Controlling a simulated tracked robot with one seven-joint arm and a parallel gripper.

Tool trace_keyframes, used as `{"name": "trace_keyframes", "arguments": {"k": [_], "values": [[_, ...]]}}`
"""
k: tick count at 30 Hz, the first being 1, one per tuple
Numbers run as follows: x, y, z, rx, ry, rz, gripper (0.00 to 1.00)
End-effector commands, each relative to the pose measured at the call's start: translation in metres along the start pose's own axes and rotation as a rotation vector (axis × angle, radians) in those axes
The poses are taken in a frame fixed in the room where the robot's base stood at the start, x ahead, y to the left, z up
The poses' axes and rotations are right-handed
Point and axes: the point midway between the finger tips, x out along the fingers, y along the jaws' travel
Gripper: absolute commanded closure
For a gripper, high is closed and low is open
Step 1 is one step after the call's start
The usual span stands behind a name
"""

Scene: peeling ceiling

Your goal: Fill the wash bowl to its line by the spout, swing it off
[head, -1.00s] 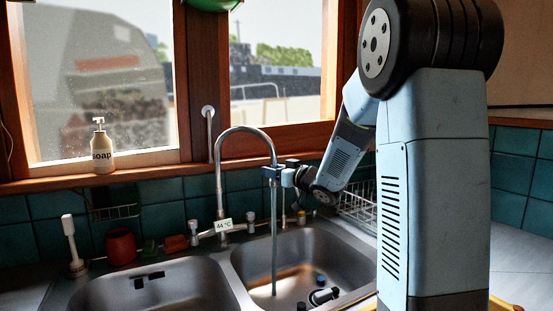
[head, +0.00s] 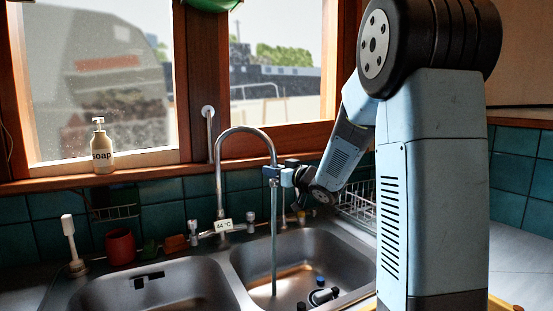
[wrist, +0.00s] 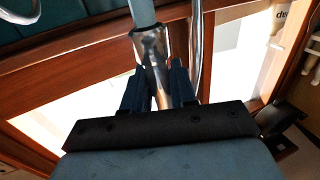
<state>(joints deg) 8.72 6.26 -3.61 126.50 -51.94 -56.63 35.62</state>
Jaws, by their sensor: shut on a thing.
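The curved chrome spout (head: 219,172) rises behind the double sink, with its end over the right basin (head: 243,268). A thin water stream (head: 274,235) falls from it into that basin. My gripper (head: 272,173) is shut on the spout's end; in the wrist view its two dark fingers (wrist: 156,84) sit either side of the shiny pipe. No separate wash bowl stands out; the stream lands in the right basin. A fill line cannot be made out, nor the water's depth. A tag at the spout's base reads 44 °C (head: 223,226).
Small dark and white items (head: 322,296) lie in the right basin. The left basin (head: 150,290) looks empty. A soap bottle (head: 102,150) stands on the sill. A red cup (head: 120,246) and a brush (head: 72,245) stand behind the left basin. A wire rack (head: 357,205) is at right.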

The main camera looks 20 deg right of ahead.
Motion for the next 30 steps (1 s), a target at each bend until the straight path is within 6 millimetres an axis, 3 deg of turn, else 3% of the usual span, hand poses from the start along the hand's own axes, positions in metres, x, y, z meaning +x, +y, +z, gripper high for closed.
{"name": "trace_keyframes", "arguments": {"k": [4,30], "values": [[0.000,-0.003,0.000,0.001,0.002,0.011,1.00],[-0.013,-0.075,-0.001,0.000,0.005,0.341,1.00]]}}
